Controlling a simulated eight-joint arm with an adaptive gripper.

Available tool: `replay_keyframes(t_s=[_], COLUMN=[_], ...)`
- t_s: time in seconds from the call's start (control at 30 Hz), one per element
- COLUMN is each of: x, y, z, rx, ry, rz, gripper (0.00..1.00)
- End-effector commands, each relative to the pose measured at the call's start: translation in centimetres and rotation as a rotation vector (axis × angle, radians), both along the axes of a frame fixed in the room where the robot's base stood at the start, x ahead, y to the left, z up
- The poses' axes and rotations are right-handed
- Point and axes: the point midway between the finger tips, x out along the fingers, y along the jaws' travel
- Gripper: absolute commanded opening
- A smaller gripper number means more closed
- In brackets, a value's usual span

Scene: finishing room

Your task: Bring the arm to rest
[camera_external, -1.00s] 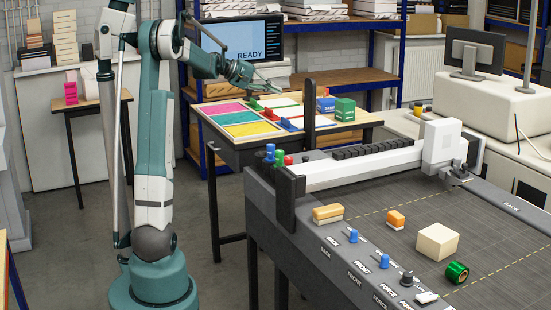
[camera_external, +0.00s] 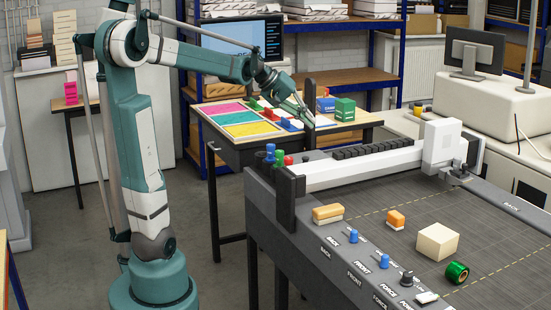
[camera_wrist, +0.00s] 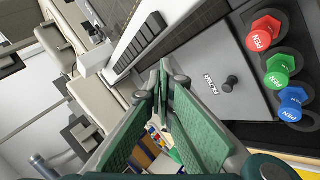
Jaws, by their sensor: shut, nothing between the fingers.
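My gripper (camera_external: 308,121) is at the end of my green and white arm, in front of the print table and near the left end of the plotter. It points down to the right. In the wrist view my gripper (camera_wrist: 160,85) has its green fingers meeting at the tips, with nothing between them. My arm is bent at the elbow and reaches to the right, held in the air.
The plotter's white beam (camera_external: 365,166) and dark upright post (camera_external: 308,103) are close to my gripper. Red (camera_wrist: 262,35), green (camera_wrist: 280,69) and blue (camera_wrist: 287,103) pen knobs show in the wrist view. A monitor (camera_external: 240,40) stands behind my arm.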

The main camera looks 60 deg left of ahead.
Motion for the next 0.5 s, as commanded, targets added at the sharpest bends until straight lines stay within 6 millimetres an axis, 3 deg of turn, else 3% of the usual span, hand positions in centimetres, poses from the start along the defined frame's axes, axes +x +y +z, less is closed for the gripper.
replay_keyframes(t_s=[0.1, 0.5], x=[-1.6, -7.8], y=[-3.7, -13.2], z=[-0.8, -3.9], rx=[0.049, 0.226], ry=[0.016, 0.056], rz=[-0.043, -0.186], gripper=[0.00, 0.00])
